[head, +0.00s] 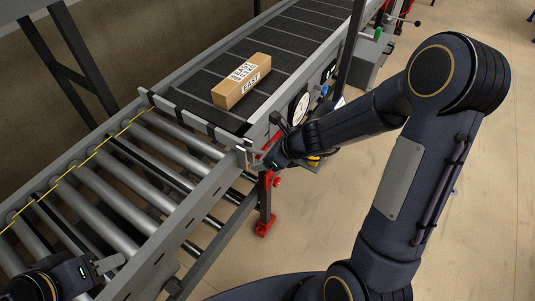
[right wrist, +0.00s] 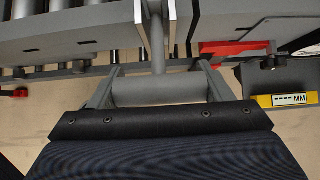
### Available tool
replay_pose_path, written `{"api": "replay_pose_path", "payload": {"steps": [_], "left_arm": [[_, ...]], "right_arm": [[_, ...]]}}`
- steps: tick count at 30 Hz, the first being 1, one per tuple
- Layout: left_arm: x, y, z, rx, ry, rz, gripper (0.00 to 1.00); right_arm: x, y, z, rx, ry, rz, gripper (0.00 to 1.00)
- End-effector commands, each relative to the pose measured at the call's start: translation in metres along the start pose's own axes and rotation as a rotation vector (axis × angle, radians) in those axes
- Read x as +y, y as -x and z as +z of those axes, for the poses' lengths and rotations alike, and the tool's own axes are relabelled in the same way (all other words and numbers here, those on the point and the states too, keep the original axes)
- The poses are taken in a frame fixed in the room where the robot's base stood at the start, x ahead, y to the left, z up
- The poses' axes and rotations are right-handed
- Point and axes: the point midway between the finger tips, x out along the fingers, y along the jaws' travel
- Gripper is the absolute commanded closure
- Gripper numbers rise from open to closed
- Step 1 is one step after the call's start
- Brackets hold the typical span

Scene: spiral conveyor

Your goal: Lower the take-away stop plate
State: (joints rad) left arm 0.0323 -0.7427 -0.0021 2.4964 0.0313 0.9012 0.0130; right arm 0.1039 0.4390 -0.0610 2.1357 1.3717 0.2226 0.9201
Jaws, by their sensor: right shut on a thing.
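The take-away stop plate appears to be the grey crosspiece (head: 178,108) between the rollers and the black belt in the head view; whether it is raised is hard to tell. My right gripper (head: 262,157) is at the near end of this crosspiece, by the conveyor's side rail. In the right wrist view my right gripper (right wrist: 158,90) is shut on a grey cylindrical handle (right wrist: 155,89), whose stem runs up to the conveyor side. My left gripper (head: 112,264) is over the rollers at the lower left, with nothing visible in it; its finger gap is unclear.
A cardboard box (head: 242,82) marked EAST lies on the black belt (head: 300,45) behind the crosspiece. Grey rollers (head: 140,165) run to the lower left. A yellow label (right wrist: 285,100) and a red part (right wrist: 235,48) are right of the handle.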

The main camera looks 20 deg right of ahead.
Motion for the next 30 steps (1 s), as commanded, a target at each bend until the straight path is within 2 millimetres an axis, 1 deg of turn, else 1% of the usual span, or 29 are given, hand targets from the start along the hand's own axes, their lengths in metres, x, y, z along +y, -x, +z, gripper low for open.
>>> {"api": "replay_pose_path", "payload": {"steps": [1, 12, 13, 18, 26, 29, 30], "left_arm": [[0.001, 0.001, -0.001, 0.000, 0.000, 0.000, 0.64], [0.001, 0.001, -0.001, 0.000, 0.000, 0.000, 0.64], [0.001, 0.001, -0.001, 0.000, 0.000, 0.000, 0.64], [0.001, 0.001, -0.001, 0.000, 0.000, 0.000, 0.64], [0.001, 0.001, -0.001, 0.000, 0.000, 0.000, 0.64], [0.002, 0.005, -0.003, 0.000, 0.000, 0.000, 0.64], [0.004, 0.008, -0.004, 0.000, 0.000, 0.000, 0.64]], "right_arm": [[-0.002, 0.003, 0.005, -0.010, 0.001, -0.003, 0.68], [-0.002, 0.003, 0.005, -0.011, 0.001, -0.003, 0.68], [-0.002, 0.003, 0.005, -0.010, 0.001, -0.003, 0.26], [-0.001, 0.002, 0.004, -0.007, 0.001, -0.002, 0.05], [-0.001, 0.002, 0.002, -0.004, 0.000, -0.001, 0.05], [-0.001, 0.010, 0.004, -0.005, 0.001, -0.002, 0.05], [-0.001, 0.016, 0.004, -0.005, 0.002, -0.003, 0.05]]}}
